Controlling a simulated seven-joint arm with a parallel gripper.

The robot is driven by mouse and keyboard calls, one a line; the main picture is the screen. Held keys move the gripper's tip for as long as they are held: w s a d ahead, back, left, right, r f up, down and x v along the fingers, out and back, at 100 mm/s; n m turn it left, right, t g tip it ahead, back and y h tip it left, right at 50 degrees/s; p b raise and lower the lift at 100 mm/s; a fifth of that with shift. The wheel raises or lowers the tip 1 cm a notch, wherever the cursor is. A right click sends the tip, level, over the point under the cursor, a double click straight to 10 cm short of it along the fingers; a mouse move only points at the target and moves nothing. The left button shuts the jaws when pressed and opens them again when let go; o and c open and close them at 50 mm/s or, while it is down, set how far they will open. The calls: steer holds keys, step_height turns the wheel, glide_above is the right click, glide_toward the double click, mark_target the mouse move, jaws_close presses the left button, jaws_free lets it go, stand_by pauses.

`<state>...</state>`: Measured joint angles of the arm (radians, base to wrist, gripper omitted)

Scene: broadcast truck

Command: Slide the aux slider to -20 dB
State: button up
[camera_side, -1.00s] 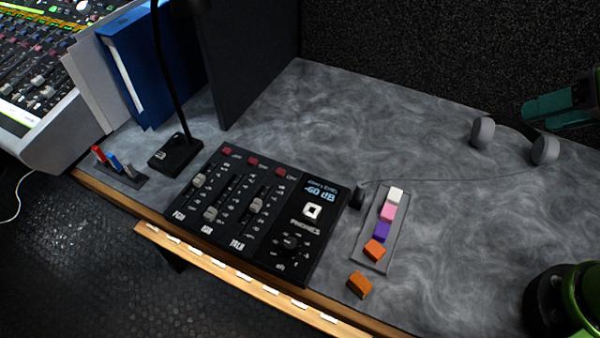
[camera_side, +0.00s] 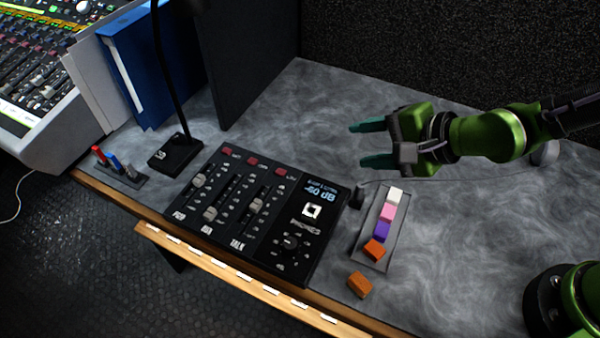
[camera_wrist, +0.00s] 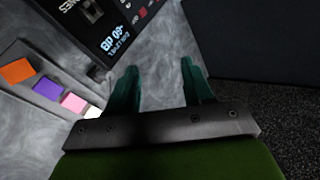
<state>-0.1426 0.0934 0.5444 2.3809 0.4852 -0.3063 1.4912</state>
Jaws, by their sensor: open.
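A black mixer panel (camera_side: 222,236) sits near the desk's front edge, with three vertical sliders. The middle slider's grey knob (camera_side: 210,214), above a small label that seems to read AUX, is low in its track. My gripper (camera_side: 358,144) is open and empty, above the desk to the right of and behind the panel. The sliders are out of the wrist view.
A tray (camera_side: 367,249) right of the panel holds white, pink, purple and orange blocks; a loose orange block (camera_side: 360,285) lies in front. A lamp base (camera_side: 176,155) and switch strip (camera_side: 123,172) stand left. A dark upright panel (camera_side: 240,60) stands behind. My arm mostly hides the headphones.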

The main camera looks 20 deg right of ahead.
mark_target(211, 212)
steer(key=s+a+f+m+y, duration=0.1)
steer(key=s+a+f+m, duration=0.1)
steer(key=a+m, duration=0.2)
steer(key=s+a+f+m+y, duration=0.1)
steer(key=s+a+f+m, duration=0.1)
steer(key=a, duration=0.4)
steer(key=s+a+f+m+y, duration=0.1)
steer(key=s+a+f+m, duration=0.1)
steer(key=a+m, duration=0.3)
steer(key=shift+s+m+t, duration=0.3)
steer(key=shift+s+m, duration=0.6)
steer(key=shift+m, duration=0.1)
steer(key=shift+a, duration=0.25)
steer(key=shift+y, duration=0.3)
steer(key=x, duration=1.6)
steer(key=shift+w+a, duration=0.1)
steer(key=shift+w, duration=0.25)
jaws_close()
